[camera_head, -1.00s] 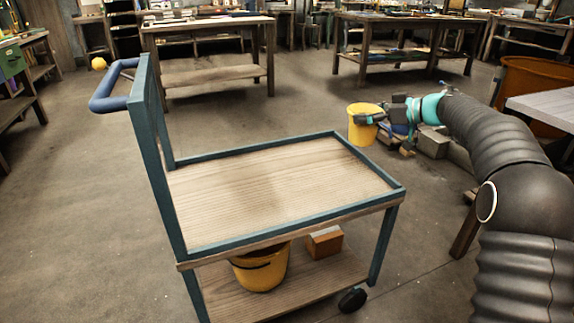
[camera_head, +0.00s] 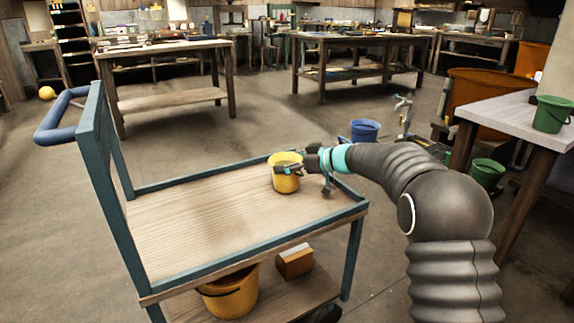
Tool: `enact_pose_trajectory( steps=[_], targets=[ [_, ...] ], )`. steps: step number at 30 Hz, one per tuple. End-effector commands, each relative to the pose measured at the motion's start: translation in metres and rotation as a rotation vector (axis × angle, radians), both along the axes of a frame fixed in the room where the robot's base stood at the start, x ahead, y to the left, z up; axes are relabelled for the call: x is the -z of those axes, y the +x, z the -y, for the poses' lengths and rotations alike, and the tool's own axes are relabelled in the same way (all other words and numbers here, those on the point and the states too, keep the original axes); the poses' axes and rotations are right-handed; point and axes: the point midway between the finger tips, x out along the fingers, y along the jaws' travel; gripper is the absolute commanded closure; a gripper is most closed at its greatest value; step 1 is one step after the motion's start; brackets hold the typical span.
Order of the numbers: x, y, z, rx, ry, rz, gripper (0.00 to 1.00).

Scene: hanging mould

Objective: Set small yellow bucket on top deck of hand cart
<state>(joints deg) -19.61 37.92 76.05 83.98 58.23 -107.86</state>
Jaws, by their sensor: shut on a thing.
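The small yellow bucket (camera_head: 285,181) is upright in my gripper (camera_head: 290,167), which is shut on it at the rim. The bucket appears over the far right part of the hand cart's top deck (camera_head: 210,220). I cannot tell whether its base touches the deck. The cart has a wooden deck with a blue-green raised edge, and a blue handle (camera_head: 62,118) at the left. The deck is otherwise bare.
A larger yellow bucket (camera_head: 232,296) and an orange-brown block (camera_head: 294,261) sit on the cart's lower shelf. A blue bucket (camera_head: 365,131) stands on the floor behind my arm. Green buckets are at the right, one on a pale table (camera_head: 497,113).

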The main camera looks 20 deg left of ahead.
Motion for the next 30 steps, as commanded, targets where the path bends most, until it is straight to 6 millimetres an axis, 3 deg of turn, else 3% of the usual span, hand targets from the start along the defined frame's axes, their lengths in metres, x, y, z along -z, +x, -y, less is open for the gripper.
enact_pose_trajectory(
  steps=[14, 15, 16, 30],
  targets=[
    [0.008, 0.0001, 0.0002, 0.0, 0.002, 0.003, 0.64],
    [0.0082, 0.0, 0.0002, 0.0, 0.0, 0.002, 0.07],
    [0.0078, 0.0001, 0.0002, 0.0, 0.0, 0.002, 0.0],
    [0.003, 0.0, 0.0007, 0.001, 0.0, 0.001, 0.0]
  ],
)
